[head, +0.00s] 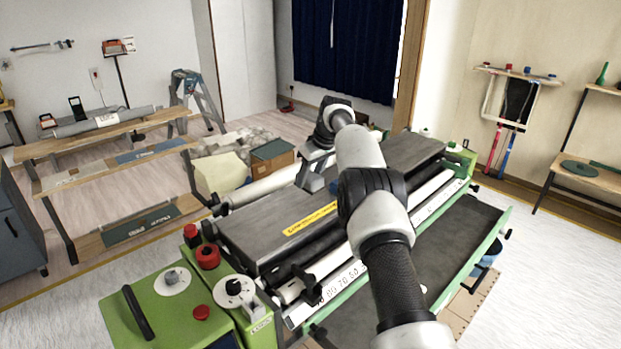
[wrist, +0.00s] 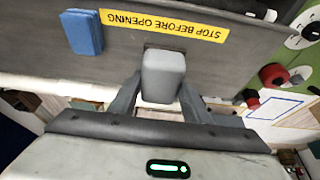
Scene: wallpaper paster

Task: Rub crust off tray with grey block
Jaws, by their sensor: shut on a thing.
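My gripper (wrist: 160,98) is shut on a grey block (wrist: 164,72), which sits between its two fingers in the wrist view. The block is over the dark top of the green machine, close to a yellow "STOP BEFORE OPENING" label (wrist: 165,26); I cannot tell whether it touches the top. In the head view my gripper (head: 313,178) is above the machine's dark top (head: 265,233), and the block is not clearly visible. A long dark tray-like surface (head: 462,238) lies low along the machine's right side. I cannot make out any crust.
A blue block (wrist: 82,32) lies on the dark top beside the label. Red knobs (head: 207,257) and a green control housing (head: 150,310) stand at the machine's near-left end. A wooden bench (head: 100,140) stands at left.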

